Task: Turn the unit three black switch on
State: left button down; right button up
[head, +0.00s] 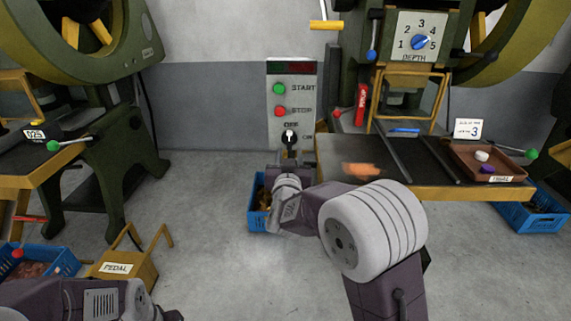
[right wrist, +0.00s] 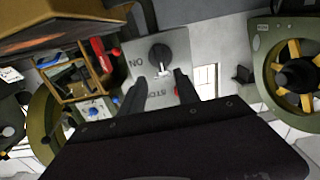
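The black rotary switch (head: 289,137) sits low on a grey control panel (head: 309,120), under the green START and red STOP buttons. Its white pointer points up at OFF; ON is printed to its right. My right gripper (head: 291,157) is just in front of and below the switch. In the right wrist view, which shows the panel upside down, the switch (right wrist: 160,55) lies beyond the two fingers (right wrist: 160,90). They are apart with nothing between them. Contact with the switch is not visible. My left arm shows at the bottom left; its fingers are out of frame.
A card reading 3 (head: 468,129) stands on the press table (head: 430,192) right of the panel. A brown tray (head: 510,172) holds small pieces there. A blue crate (head: 256,217) is below the panel. A pedal (head: 122,268) stands at lower left. The middle floor is clear.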

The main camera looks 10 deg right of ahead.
aim_at(289, 138)
jog(key=x, duration=0.7)
jog(key=shift+w+r, duration=0.1)
jog(key=shift+w, duration=0.3)
jog(key=shift+w+d+r, duration=0.1)
jog(key=shift+w+d, duration=0.05)
jog(key=shift+w, duration=0.35)
grip_shut()
